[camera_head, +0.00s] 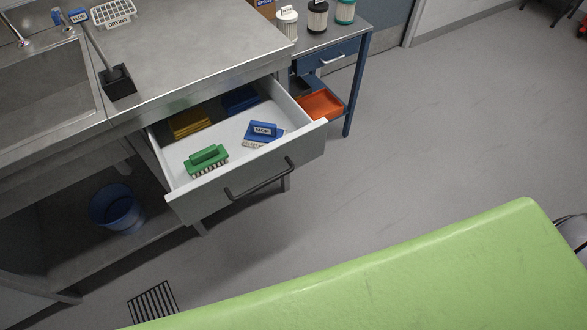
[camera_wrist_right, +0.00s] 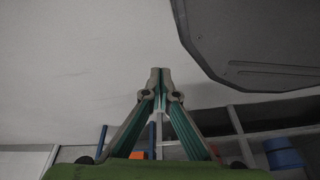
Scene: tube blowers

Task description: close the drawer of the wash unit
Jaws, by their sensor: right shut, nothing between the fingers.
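The drawer (camera_head: 224,189) of the wash unit (camera_head: 190,60) stands pulled out below the steel counter, with a dark bar handle (camera_head: 260,179) on its grey front. Inside lie a green brush (camera_head: 207,160), a blue brush (camera_head: 264,132), a yellow cloth-like stack (camera_head: 189,122) and a dark blue one (camera_head: 240,99), both partly under the counter. My right gripper (camera_wrist_right: 158,76) is shut and empty in the right wrist view. It does not show by the drawer in the head view. My left gripper is in neither view.
A blue trolley (camera_head: 345,75) with containers on top and an orange tray (camera_head: 320,104) stands beside the drawer's right side. A blue bucket (camera_head: 117,208) is on the shelf under the sink. The floor (camera_head: 420,150) right of the drawer front is clear.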

